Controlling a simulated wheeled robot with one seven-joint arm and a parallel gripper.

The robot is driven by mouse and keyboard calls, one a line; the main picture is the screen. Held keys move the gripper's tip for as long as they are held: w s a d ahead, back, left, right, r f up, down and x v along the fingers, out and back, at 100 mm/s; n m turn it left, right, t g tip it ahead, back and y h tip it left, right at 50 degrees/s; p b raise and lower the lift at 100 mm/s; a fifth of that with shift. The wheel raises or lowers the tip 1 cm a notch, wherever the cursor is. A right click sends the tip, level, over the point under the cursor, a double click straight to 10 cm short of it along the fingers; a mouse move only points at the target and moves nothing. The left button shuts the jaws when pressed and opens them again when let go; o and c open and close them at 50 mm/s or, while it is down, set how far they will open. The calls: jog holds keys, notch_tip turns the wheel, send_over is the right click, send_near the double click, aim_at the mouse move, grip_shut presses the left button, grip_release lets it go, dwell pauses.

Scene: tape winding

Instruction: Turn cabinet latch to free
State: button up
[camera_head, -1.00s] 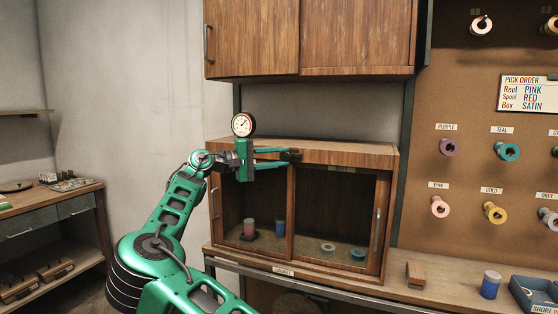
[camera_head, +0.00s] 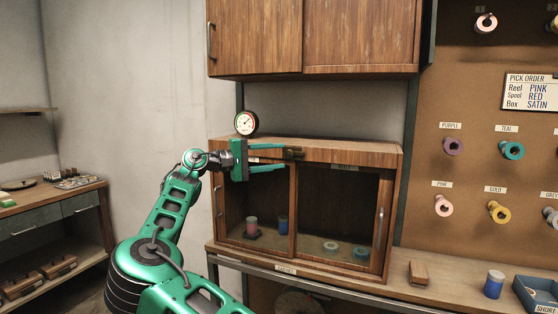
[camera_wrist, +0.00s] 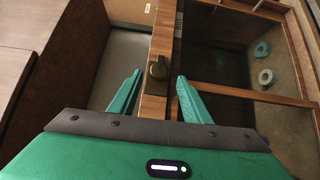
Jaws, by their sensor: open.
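The cabinet (camera_head: 345,153) is a wooden case with glazed sliding doors, standing on the bench. My gripper (camera_wrist: 158,78) is open, with one green fingertip on each side of the latch and a visible gap to both. The latch lies about level with or just beyond the tips. In the head view my gripper (camera_head: 284,158) reaches from the left to the cabinet's upper front. A dark piece there, perhaps the latch (camera_head: 294,153), is partly covered by the fingers.
A dial gauge (camera_head: 246,122) stands behind my gripper. An upper cabinet (camera_head: 310,35) hangs above. A wooden block (camera_head: 420,272), blue spool (camera_head: 493,284) and tray (camera_head: 535,295) are at right.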

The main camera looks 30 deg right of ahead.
jog(key=w+a, duration=0.1)
jog(key=a, duration=0.7)
jog(key=shift+a+f, duration=0.15)
jog(key=shift+w, duration=0.1)
